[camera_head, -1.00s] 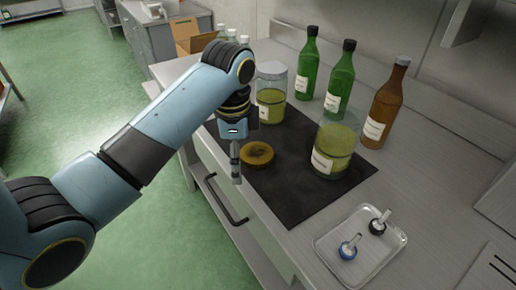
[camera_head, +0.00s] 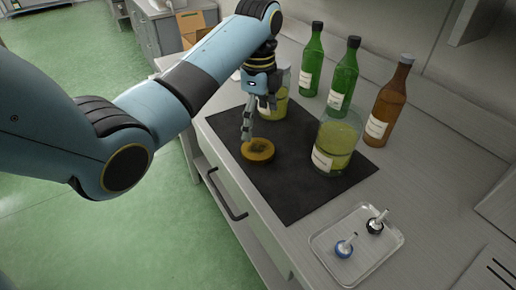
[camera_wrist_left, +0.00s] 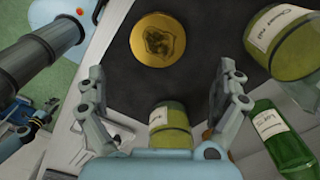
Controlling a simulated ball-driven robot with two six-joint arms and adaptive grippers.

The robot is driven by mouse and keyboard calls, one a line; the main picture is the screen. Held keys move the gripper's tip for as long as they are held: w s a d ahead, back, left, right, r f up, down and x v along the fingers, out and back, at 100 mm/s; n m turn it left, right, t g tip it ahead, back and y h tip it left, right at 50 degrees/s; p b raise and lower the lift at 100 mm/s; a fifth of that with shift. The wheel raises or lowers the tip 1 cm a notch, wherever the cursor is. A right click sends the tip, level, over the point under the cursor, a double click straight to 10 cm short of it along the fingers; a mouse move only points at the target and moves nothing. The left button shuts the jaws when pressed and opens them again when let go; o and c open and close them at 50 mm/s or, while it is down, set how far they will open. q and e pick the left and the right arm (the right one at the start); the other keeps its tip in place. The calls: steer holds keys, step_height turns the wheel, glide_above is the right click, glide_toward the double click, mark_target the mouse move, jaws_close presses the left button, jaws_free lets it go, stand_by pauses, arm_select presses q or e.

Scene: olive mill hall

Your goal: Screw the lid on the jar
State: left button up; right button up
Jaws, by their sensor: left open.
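A round amber-brown lid (camera_head: 258,150) lies flat on the black mat (camera_head: 297,197). It also shows at the top of the left wrist view (camera_wrist_left: 158,40). A glass jar (camera_head: 338,142) with yellow-green contents and a white label stands upright on the mat, right of the lid. A second similar jar (camera_head: 277,104) stands farther back, partly hidden by my gripper. My left gripper (camera_head: 258,119) is open and empty, just above and behind the lid. Its fingers (camera_wrist_left: 162,82) are spread in the left wrist view, with the lid beyond them.
Two green bottles (camera_head: 343,78) and a brown bottle (camera_head: 388,103) stand behind the jars. A clear tray (camera_head: 318,243) with two small stoppers is at the front right. The mat in front of the lid is bare. The counter's front edge is close to the lid.

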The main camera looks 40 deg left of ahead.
mark_target(260, 149)
arm_select(q)
step_height(260, 149, down, 3)
steer(key=shift+f, duration=0.15)
steer(key=f, duration=0.5)
steer(key=shift+s+d+f, duration=0.1)
steer(key=shift+d, duration=0.2)
steer(key=c, duration=1)
